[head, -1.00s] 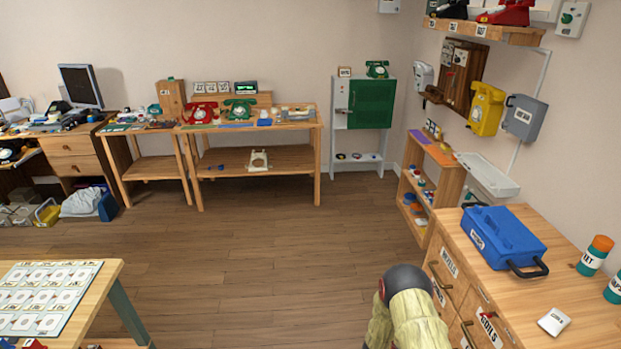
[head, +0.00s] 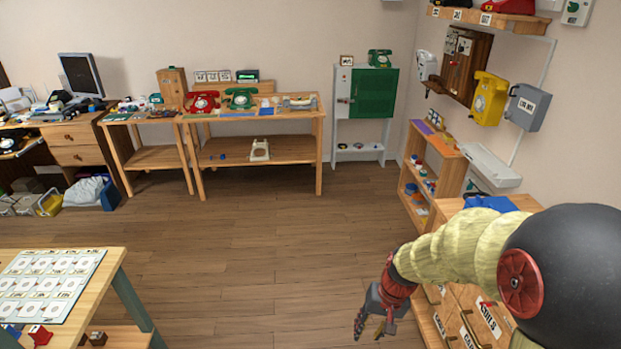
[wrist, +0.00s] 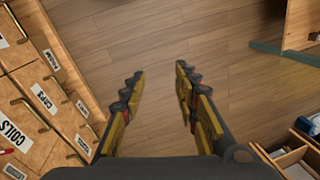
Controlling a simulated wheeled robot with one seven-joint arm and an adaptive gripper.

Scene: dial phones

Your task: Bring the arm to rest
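My gripper (head: 374,326) hangs low at the end of my bent arm, in front of the wooden drawer cabinet (head: 462,312) at the right of the head view. In the wrist view my gripper (wrist: 158,85) points down at the bare wood floor (wrist: 160,35). Its two fingers are spread apart with nothing between them. My arm hides much of the cabinet and most of the blue case (head: 490,203) on its top.
A wooden table (head: 108,270) with a chart stands at the lower left. Green and red phones sit on the long bench (head: 318,118) at the back. A low shelf (head: 440,158) stands along the right wall. The middle floor (head: 250,240) is clear.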

